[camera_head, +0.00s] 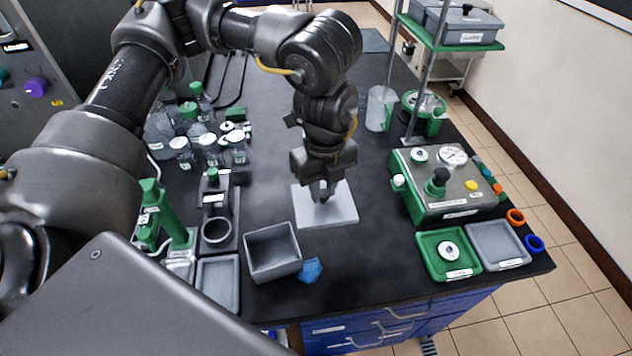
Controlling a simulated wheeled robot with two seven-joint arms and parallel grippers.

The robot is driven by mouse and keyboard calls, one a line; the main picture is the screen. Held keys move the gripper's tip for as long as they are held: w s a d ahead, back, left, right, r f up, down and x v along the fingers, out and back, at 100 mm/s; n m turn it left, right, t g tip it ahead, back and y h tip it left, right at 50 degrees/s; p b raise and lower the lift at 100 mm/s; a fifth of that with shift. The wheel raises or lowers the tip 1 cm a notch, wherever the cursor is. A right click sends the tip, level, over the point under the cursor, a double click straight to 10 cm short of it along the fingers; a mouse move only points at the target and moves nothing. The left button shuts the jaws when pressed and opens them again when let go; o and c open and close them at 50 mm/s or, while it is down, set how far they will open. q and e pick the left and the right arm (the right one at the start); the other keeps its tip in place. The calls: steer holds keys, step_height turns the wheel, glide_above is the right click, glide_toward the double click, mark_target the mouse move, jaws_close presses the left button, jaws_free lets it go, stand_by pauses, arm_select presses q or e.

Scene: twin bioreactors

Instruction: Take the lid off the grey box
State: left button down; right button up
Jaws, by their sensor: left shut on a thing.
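The grey box (273,252) stands on the dark bench near its front edge. Its top is open and its inside looks empty. The flat light grey lid (342,212) is behind and to the right of the box, apart from it and roughly level. My left gripper (322,194) points down over the middle of the lid and is shut on it, hiding the part it grips. I cannot tell whether the lid touches the bench or hangs just above it. My right gripper is not in view.
A blue crumpled item (310,270) lies right of the box. A grey tray (218,284) and a black holder (215,232) are to its left, with several bottles behind. A green-and-grey device (447,188) and a green tray (432,262) stand at right. The bench between is clear.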

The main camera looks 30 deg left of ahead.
arm_select(q)
steer(key=shift+f, duration=0.1)
steer(key=shift+w+a+f, duration=0.1)
steer(key=shift+w+a, duration=0.1)
steer(key=w+a+f+p, duration=0.1)
steer(key=w+a+f, duration=0.1)
steer(key=w+f, duration=0.1)
steer(key=w+a+f, duration=0.2)
steer(key=w+f, duration=0.1)
steer(key=w, duration=0.1)
steer(key=w+a+f+p, duration=0.1)
steer(key=w+a+f, duration=0.1)
steer(key=w+f, duration=0.1)
steer(key=shift+w+a+p, duration=0.1)
steer(key=shift+w+p, duration=0.25)
steer(key=shift+w, duration=0.25)
steer(key=shift+w+a+f+p, duration=0.15)
steer(key=shift+f+p, duration=0.3)
steer(key=shift+f, duration=1.45)
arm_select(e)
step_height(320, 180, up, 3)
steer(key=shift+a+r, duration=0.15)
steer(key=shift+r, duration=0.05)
arm_select(q)
steer(key=shift+f, duration=0.1)
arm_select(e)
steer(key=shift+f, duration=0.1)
